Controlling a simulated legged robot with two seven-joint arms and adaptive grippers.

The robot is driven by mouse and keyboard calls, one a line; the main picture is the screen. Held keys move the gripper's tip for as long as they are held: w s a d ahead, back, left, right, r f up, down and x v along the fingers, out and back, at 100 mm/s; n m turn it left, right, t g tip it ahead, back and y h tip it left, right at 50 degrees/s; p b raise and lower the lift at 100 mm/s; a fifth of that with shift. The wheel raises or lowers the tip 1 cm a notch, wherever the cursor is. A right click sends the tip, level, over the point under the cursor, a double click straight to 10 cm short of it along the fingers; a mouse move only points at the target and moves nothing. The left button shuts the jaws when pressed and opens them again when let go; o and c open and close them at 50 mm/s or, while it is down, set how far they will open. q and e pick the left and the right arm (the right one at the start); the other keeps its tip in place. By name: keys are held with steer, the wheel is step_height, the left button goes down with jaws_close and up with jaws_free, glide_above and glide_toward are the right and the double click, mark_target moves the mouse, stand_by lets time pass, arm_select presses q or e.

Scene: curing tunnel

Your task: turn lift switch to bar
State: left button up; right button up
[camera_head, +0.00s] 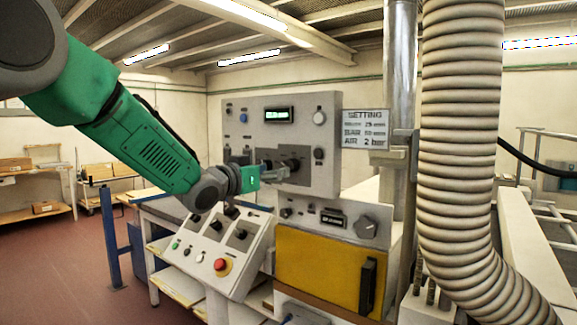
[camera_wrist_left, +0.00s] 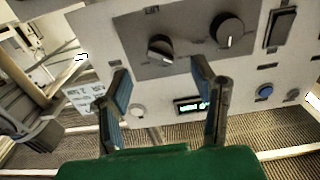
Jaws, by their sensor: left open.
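The upper grey control panel (camera_head: 270,140) has a dark plate with two rotary knobs. In the left wrist view, where the panel appears upside down, these are a left knob (camera_wrist_left: 160,47) and a right knob (camera_wrist_left: 228,29). Their labels are too small to read, so I cannot tell which is the lift switch. My left gripper (camera_head: 280,170) is in front of this plate and partly hides it. In the left wrist view my left gripper (camera_wrist_left: 163,75) is open and empty, with the left knob beyond the gap between its fingertips. My right gripper is not in view.
A setting sign (camera_head: 366,129) with a BAR line hangs right of the panel. A sloped console (camera_head: 212,246) with a red button (camera_head: 220,264) stands below my left arm. A yellow door (camera_head: 316,266) is below the panel; a ribbed hose (camera_head: 460,150) stands at right.

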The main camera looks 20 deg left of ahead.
mark_target(290, 166)
arm_select(q)
steer(key=p+x, duration=0.1)
steer(key=x, duration=0.6)
steer(key=c, duration=1.1)
